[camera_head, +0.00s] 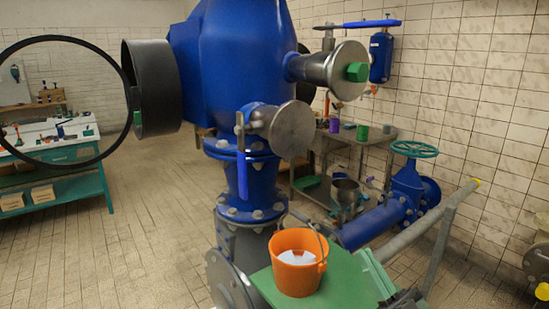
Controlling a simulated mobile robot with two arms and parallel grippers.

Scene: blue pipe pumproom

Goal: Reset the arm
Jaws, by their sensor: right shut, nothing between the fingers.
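The dark tip of my right gripper (404,298) shows at the bottom edge, right of centre. It is shut and empty, beside the right edge of a green platform (338,280). Most of my right arm is out of the picture. My left gripper is not in view.
An orange bucket (298,264) with white contents stands on the platform. A large blue pump body (232,60) with flanged pipes rises behind it. A grey rail (440,235) and a blue pipe with a green handwheel (414,149) are to the right. The floor at left is clear.

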